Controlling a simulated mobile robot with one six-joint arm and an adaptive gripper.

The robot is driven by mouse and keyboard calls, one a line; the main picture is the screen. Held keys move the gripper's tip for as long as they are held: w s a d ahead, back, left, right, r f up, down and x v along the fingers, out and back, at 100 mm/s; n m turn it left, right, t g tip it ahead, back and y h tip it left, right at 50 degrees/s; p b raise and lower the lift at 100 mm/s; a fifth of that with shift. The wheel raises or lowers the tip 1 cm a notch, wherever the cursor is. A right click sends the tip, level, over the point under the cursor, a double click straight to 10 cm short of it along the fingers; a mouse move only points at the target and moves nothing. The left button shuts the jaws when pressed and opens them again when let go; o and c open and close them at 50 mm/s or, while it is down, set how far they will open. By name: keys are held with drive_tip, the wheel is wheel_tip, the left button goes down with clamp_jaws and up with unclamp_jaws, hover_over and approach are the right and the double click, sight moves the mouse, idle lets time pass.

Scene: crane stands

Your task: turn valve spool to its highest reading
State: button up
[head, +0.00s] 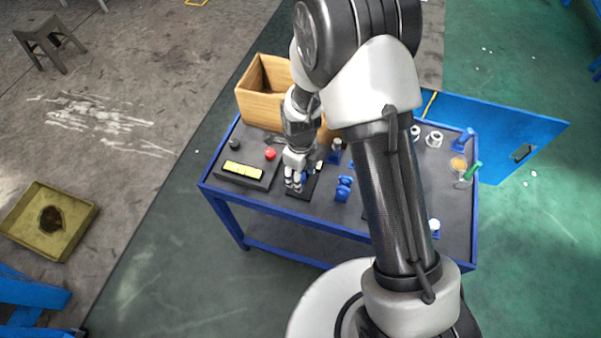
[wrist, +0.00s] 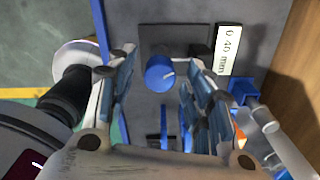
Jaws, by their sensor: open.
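In the wrist view a blue round knob (wrist: 160,74) with a white line on its face sits on a dark plate (wrist: 188,38). I take it to be the valve spool. A white label (wrist: 229,50) beside the plate seems to read "0 40 mm", turned sideways. My gripper (wrist: 160,88) is open, with one finger left and one right of the knob; I cannot tell whether either touches it. In the head view my gripper (head: 294,182) is low over a dark plate (head: 305,187) on the table and mostly hides the knob.
The blue-edged table (head: 290,212) carries a box with a yellow panel (head: 243,170) and red button (head: 270,154), left of my gripper. A wooden crate (head: 262,105) stands behind. Blue parts (head: 343,188) stand close on the right. White rings (head: 433,139) are farther right.

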drive_tip(key=shift+r, duration=0.1)
wheel_tip(320, 180, up, 12)
idle(0.5)
idle(0.5)
drive_tip(key=s+d+r+n+t, duration=0.1)
drive_tip(key=s+d+r+n, duration=0.3)
drive_tip(key=r+n, duration=0.3)
drive_tip(key=s+d+r+n+t, duration=0.1)
drive_tip(key=s+d+r+n, duration=0.35)
drive_tip(key=r, duration=0.45)
drive_tip(key=s+d+r+n+t, duration=0.1)
drive_tip(key=s+d+r+n, duration=0.1)
drive_tip(key=s+n, duration=0.3)
drive_tip(key=s+d+r+n+t, duration=0.1)
drive_tip(key=s+d+r+n, duration=0.1)
drive_tip(key=s+n, duration=0.4)
drive_tip(key=shift+s+r+n+t, duration=0.25)
drive_tip(key=shift+r+n, duration=0.3)
drive_tip(key=shift+n, duration=0.6)
